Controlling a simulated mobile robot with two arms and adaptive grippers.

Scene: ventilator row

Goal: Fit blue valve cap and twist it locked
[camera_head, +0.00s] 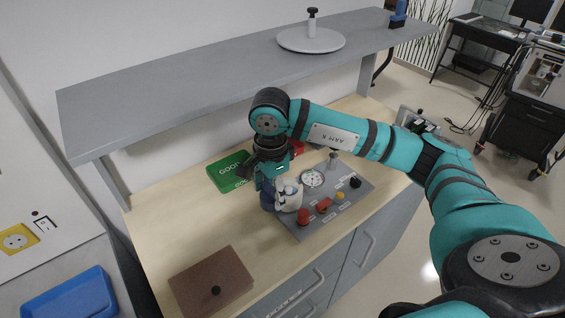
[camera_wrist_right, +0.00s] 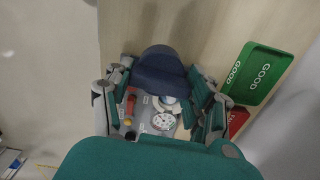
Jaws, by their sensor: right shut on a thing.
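The blue valve cap (camera_head: 266,198) is partly hidden by my right gripper (camera_head: 273,180) in the head view. In the right wrist view the dark blue cap (camera_wrist_right: 160,72) lies between the two fingers of the right gripper (camera_wrist_right: 157,92), which is shut on it. A cream-white fitting (camera_head: 291,196) stands on the grey panel (camera_head: 322,221), close beside the cap on its right in the head view. I cannot tell whether cap and fitting touch. My left gripper is not in view.
The panel carries a round white dial (camera_head: 312,178), a red knob (camera_head: 303,216), a red handle (camera_head: 324,205) and a black knob (camera_head: 355,182). A green GOOD tray (camera_head: 222,180) lies behind. A brown lidded box (camera_head: 211,284) stands front left. A grey shelf (camera_head: 190,87) overhangs the bench.

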